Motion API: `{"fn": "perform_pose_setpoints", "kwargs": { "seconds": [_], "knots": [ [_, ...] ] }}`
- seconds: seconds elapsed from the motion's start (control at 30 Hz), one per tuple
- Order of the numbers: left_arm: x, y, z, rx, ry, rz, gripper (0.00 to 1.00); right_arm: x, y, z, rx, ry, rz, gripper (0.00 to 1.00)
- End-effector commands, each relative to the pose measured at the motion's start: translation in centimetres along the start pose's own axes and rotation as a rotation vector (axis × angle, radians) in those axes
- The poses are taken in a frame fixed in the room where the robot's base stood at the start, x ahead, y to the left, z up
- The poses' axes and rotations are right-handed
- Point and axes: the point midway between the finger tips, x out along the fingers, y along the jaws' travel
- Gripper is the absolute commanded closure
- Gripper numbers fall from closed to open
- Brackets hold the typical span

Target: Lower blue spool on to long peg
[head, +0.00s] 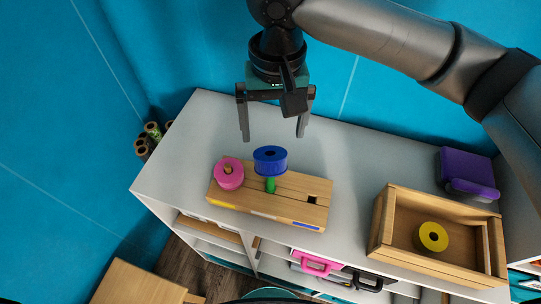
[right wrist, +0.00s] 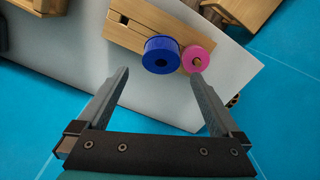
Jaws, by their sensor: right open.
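The blue spool (head: 270,160) sits at the upper end of a green peg (head: 270,186) on the wooden peg board (head: 300,206). A length of green shows below the spool, so it is above the board; whether the peg enters its hole is hidden. A pink spool (head: 228,174) is on a peg at the board's left. My right gripper (head: 273,137) is open and empty, behind the blue spool. In the right wrist view the blue spool (right wrist: 161,55) lies just beyond the open fingertips (right wrist: 159,73), apart from them. My left gripper is not in view.
A wooden tray (head: 380,225) at the right holds a yellow spool (head: 431,237). A purple box (head: 467,172) stands behind it. The white counter (head: 205,130) is clear behind the board. Several rolls (head: 148,140) stand past its left edge. Pink and black cases sit on shelves below.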

Motion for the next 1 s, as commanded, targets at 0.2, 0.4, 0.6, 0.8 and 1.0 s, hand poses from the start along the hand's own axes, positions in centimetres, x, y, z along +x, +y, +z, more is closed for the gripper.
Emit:
{"fn": "perform_pose_setpoints", "kwargs": {
  "seconds": [0.2,0.4,0.6,0.8,1.0],
  "knots": [
    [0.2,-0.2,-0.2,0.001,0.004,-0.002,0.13,3.5,0.0,0.0,0.001,0.0,0.0,0.0],
    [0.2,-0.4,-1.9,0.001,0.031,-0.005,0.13,4.7,0.0,0.0,0.0,0.0,0.0,0.0],
    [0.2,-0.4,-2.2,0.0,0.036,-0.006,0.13,7.8,-0.3,0.1,0.0,-0.001,0.001,0.0],
    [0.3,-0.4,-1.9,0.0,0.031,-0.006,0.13,9.3,-0.3,0.1,-0.002,0.002,0.0,0.0],
    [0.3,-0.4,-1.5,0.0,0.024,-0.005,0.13,9.3,-0.3,0.1,-0.003,0.002,0.0,0.0]
  ]
}}
